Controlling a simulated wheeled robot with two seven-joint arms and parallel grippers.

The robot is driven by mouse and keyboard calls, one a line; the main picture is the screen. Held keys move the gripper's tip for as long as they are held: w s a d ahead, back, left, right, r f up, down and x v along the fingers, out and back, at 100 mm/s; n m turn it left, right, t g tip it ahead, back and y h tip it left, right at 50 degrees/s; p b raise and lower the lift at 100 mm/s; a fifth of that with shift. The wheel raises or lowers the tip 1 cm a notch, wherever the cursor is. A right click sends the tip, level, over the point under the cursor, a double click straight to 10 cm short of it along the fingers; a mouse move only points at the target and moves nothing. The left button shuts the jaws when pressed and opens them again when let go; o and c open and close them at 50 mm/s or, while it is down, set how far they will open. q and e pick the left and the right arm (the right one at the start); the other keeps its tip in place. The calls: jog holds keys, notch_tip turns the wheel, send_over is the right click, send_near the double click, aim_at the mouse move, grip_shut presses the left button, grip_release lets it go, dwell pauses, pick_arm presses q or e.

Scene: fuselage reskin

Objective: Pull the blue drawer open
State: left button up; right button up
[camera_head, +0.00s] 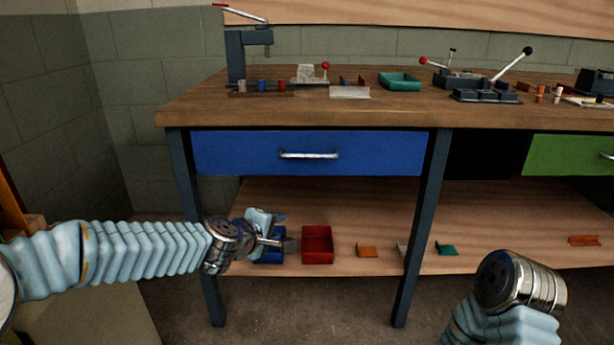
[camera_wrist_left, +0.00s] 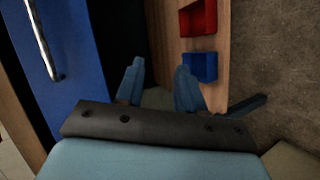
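The blue drawer (camera_head: 240,152) sits under the left part of the workbench top, its front appearing flush with the frame. Its pale metal bar handle (camera_head: 308,155) is at the middle of its front. In the left wrist view the drawer front (camera_wrist_left: 75,75) fills the left side, with the handle (camera_wrist_left: 42,40) near the upper left. My left gripper (camera_head: 284,238) is below the drawer, in front of the lower shelf and apart from the handle. In the left wrist view its fingers (camera_wrist_left: 160,80) are spread with nothing between them. My right arm shows at lower right; its fingers are not visible.
On the lower shelf (camera_head: 350,210) are a red bin (camera_head: 318,245), a blue bin (camera_head: 271,259) partly behind my left gripper, and small parts. A green drawer (camera_head: 565,155) is at right. Dark table legs (camera_head: 425,230) flank the blue drawer. Tools stand on the wooden top (camera_head: 200,105).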

aim_at(307, 157)
pick_arm(q)
notch_tip(307, 157, up, 15)
jog(key=s+d+n+t+h, duration=0.1)
jog(key=d+n+t, duration=0.1)
jog(key=n+t, duration=0.1)
jog(key=x, duration=0.8)
jog(key=p+x, duration=0.1)
jog(key=x, duration=0.4)
jog(key=shift+s+d+f, duration=0.1)
jog(key=shift+f, duration=0.15)
pick_arm(e)
jog(key=shift+d, duration=0.25)
pick_arm(q)
grip_shut()
